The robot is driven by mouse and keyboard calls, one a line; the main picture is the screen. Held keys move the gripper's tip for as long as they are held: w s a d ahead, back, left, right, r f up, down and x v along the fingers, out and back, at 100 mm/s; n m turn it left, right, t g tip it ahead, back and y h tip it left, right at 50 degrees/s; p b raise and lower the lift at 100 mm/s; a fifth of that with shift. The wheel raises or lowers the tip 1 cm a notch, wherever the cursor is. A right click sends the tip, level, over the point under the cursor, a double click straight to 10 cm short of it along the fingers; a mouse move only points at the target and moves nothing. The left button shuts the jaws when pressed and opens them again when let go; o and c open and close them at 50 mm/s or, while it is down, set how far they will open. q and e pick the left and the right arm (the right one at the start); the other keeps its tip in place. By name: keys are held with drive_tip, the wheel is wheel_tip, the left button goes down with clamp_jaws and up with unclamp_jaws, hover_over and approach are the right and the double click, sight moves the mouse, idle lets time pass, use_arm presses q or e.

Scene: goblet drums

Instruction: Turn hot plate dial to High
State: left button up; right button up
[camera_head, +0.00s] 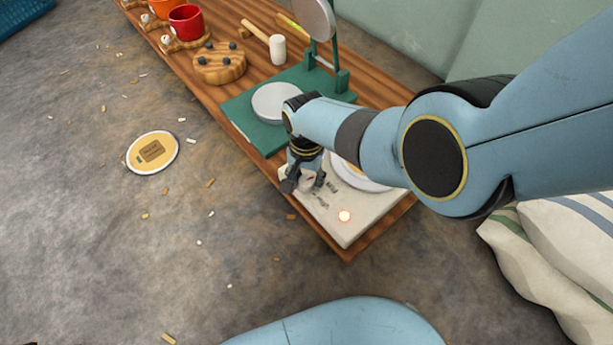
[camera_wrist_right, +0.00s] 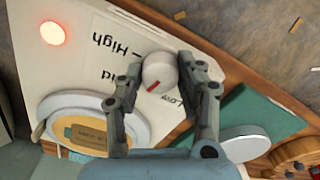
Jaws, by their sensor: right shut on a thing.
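The white hot plate (camera_head: 350,222) sits at the near end of the wooden bench, and a red light glows on its corner. Its dial (camera_wrist_right: 158,70) is a round white knob with a short red mark. In the right wrist view, printed labels surround it, with "High" towards the light and "Low" near the gripper's palm. My right gripper (camera_head: 305,183) is shut on the dial, one finger on each side (camera_wrist_right: 160,76). The red mark shows on the palm side of the knob; which label it points to is hard to tell. My left gripper is not in view.
A white plate with a yellow disc (camera_wrist_right: 78,128) lies on the hot plate. A green press (camera_head: 240,112) stands beside it on the bench, with a mallet (camera_head: 277,50) and pots (camera_head: 187,22) further back. A cushion (camera_head: 555,250) lies at right.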

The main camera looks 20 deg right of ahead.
drive_tip(key=m, duration=0.3)
drive_tip(key=shift+m, duration=0.4)
drive_tip(key=m, duration=0.3)
drive_tip(key=shift+m, duration=0.3)
drive_tip(key=m, duration=0.4)
drive_tip(key=shift+m, duration=1.7)
drive_tip(key=o, duration=1.1)
drive_tip(key=shift+o, duration=0.2)
